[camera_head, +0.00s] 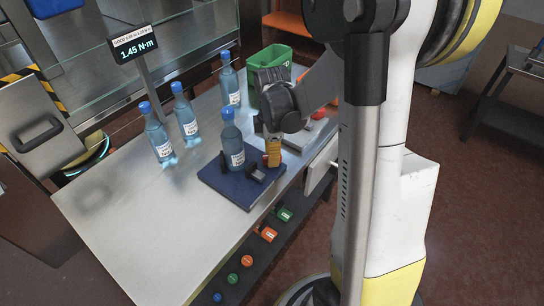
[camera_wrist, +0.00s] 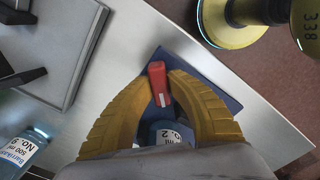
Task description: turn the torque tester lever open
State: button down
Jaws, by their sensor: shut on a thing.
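The torque tester is a dark blue plate (camera_head: 226,188) on the bench, with a blue-capped bottle (camera_head: 231,145) standing upright on it. The tester's red lever (camera_wrist: 157,83) shows between my yellow fingers in the wrist view. My gripper (camera_head: 273,155) points down at the right side of the bottle, and its fingers (camera_wrist: 159,90) are shut on the lever. In the head view the fingers hide most of the lever. In the wrist view the blue plate (camera_wrist: 226,97) and part of the bottle (camera_wrist: 164,136) show behind the fingers.
Several loose bottles (camera_head: 158,138) stand left of and behind the tester. A green bin (camera_head: 267,62) stands at the bench's back. A display (camera_head: 136,46) reads 1.45 N·m. Coloured buttons (camera_head: 247,261) line the front edge. The bench's near left (camera_head: 130,225) is clear.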

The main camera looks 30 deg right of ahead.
dwell(0.4)
jog(key=c, duration=1.3)
grip_release()
notch_tip(320, 180, up, 12)
jog(key=s+a+r+m+t, duration=0.3)
jog(key=s+a+m+t, duration=0.4)
jog(key=s+a+m, duration=0.3)
jog(key=a+m, duration=0.3)
jog(key=shift+s+a, duration=0.25)
jog(key=shift+s, duration=0.15)
